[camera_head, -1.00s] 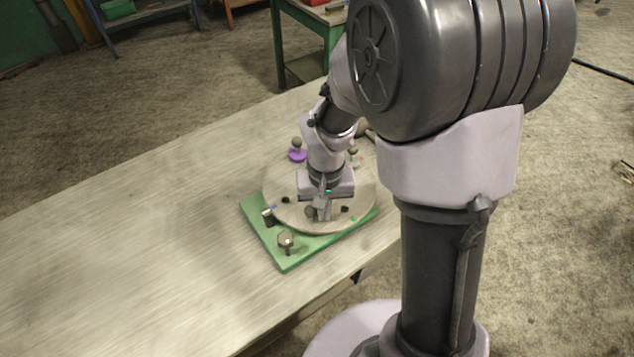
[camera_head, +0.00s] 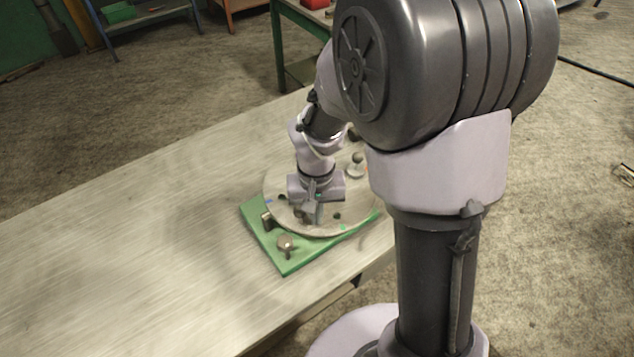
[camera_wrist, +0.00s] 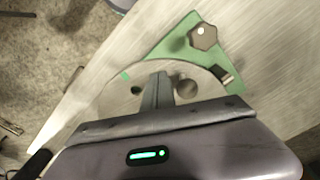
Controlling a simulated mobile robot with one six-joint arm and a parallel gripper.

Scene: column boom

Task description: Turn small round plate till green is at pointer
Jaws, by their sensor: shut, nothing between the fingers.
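The small round plate (camera_head: 330,228) is pale grey and lies on a green base (camera_head: 290,262). A green mark (camera_head: 343,227) is on its front right rim; it also shows in the wrist view (camera_wrist: 125,76). A small block (camera_head: 267,216) at the plate's left edge looks like the pointer; it also shows in the wrist view (camera_wrist: 222,76). The green mark is well apart from it. A blue mark (camera_head: 268,201) is just behind the block. My gripper (camera_head: 314,217) is shut and low over the front of the plate, beside a round knob (camera_wrist: 187,88). Contact cannot be told.
A knob (camera_head: 286,243) stands on the base's front corner. Another knob (camera_head: 356,160) stands at the plate's back right, near a red mark. Dark holes dot the plate. The table (camera_head: 120,240) is clear to the left; its front edge is close to the base.

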